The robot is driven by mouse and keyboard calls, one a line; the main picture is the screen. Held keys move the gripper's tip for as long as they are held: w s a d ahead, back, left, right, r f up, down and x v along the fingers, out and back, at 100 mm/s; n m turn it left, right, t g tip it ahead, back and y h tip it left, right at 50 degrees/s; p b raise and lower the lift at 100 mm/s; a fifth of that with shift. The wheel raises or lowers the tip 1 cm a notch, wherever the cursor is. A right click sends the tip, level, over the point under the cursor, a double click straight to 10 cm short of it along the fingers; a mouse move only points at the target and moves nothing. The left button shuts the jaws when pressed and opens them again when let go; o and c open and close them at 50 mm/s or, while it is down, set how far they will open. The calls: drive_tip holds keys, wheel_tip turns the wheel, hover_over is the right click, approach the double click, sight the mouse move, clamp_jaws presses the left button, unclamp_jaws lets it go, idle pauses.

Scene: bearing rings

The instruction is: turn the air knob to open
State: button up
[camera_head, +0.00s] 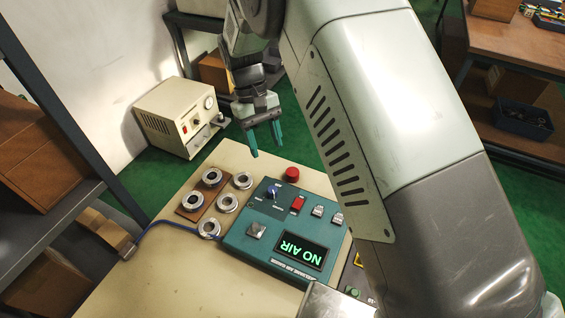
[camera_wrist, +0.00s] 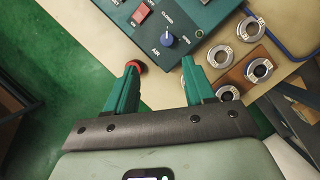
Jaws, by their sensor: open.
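The blue air knob (camera_head: 271,191) stands on the teal control panel (camera_head: 238,240). In the wrist view the knob (camera_wrist: 167,40) sits between the labels CLOSED, OPEN and AIR; its pointer direction is too small to read surely. The panel display (camera_head: 300,252) glows green with NO AIR. My gripper (camera_head: 267,150) hangs open and empty above the table's far edge, beyond the knob and apart from it. In the wrist view its two teal fingers (camera_wrist: 160,64) are spread, with the knob past their tips, roughly in line with the gap.
A red button (camera_head: 292,174) and a red switch (camera_head: 297,204) are near the knob. Several metal rings (camera_head: 242,180) lie left of the panel, some on a brown plate (camera_head: 186,213). A beige box with a gauge (camera_head: 178,118) stands behind the table. The table's front left is clear.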

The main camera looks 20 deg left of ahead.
sight(272, 188)
drive_tip(key=x, duration=0.4)
drive_tip(key=a+x, duration=0.1)
drive_tip(key=x, duration=0.7)
drive_tip(key=shift+s+f, duration=0.3)
drive_tip(key=shift+f, duration=0.15)
clamp_jaws()
